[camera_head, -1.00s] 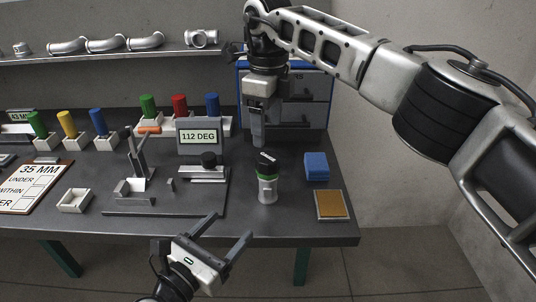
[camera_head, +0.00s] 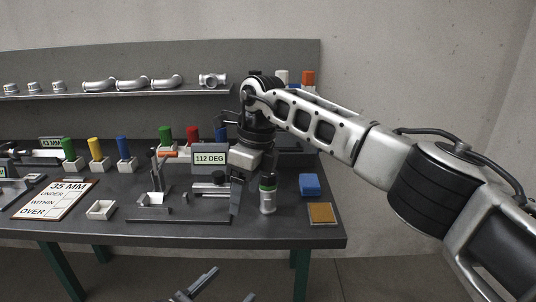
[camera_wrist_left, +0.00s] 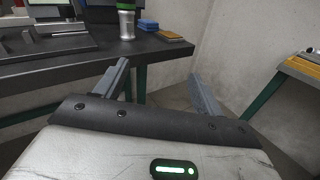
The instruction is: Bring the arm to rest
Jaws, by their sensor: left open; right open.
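My right gripper (camera_head: 240,180) is at the end of the arm that reaches in from the right. It points down over the bench, just left of a grey and green bottle-like tool (camera_head: 267,194), and appears empty. Its fingers partly cover the fixture behind. My left gripper (camera_head: 215,290) shows only by its fingertips at the bottom edge, below and in front of the bench. In the left wrist view, its two fingers (camera_wrist_left: 160,90) are wide apart with nothing between them. The bench edge and the tool's base (camera_wrist_left: 127,22) lie beyond them.
The dark bench (camera_head: 130,235) holds a 112 DEG display (camera_head: 209,158), a 35 MM board (camera_head: 55,199), a small white tray (camera_head: 101,210), a blue block (camera_head: 310,184) and a brown pad (camera_head: 321,213). Coloured cylinders stand behind. A shelf (camera_head: 200,91) holds pipe castings. Floor in front is clear.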

